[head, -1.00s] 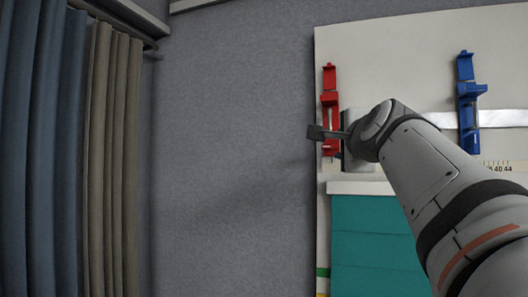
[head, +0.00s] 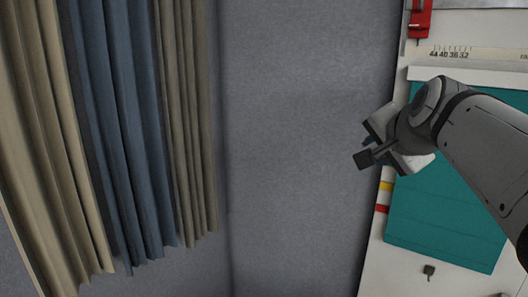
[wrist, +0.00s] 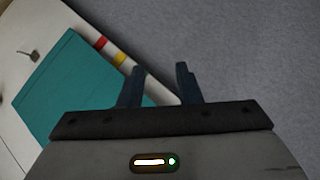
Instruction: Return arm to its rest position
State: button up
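The gripper touches nothing that I can see.
Blue and beige curtains (head: 120,130) hang at the left.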

jog(key=s+a+f+n+g, duration=0.2)
jog(key=s+f+n, duration=0.2)
jog(key=f, duration=0.5)
jog(key=s+a+f+n+g, duration=0.2)
jog(key=s+f+n+g, duration=0.1)
jog(key=s+f, duration=0.4)
jog(key=s+a+f+n+g, duration=0.2)
jog(key=s+f, duration=0.4)
jog(key=f, duration=0.6)
jog(key=n+g, duration=0.1)
jog(key=n, duration=0.1)
jog(key=shift+s+a+n, duration=0.25)
jog(key=shift+a+n, duration=0.05)
jog(key=shift+a, duration=0.1)
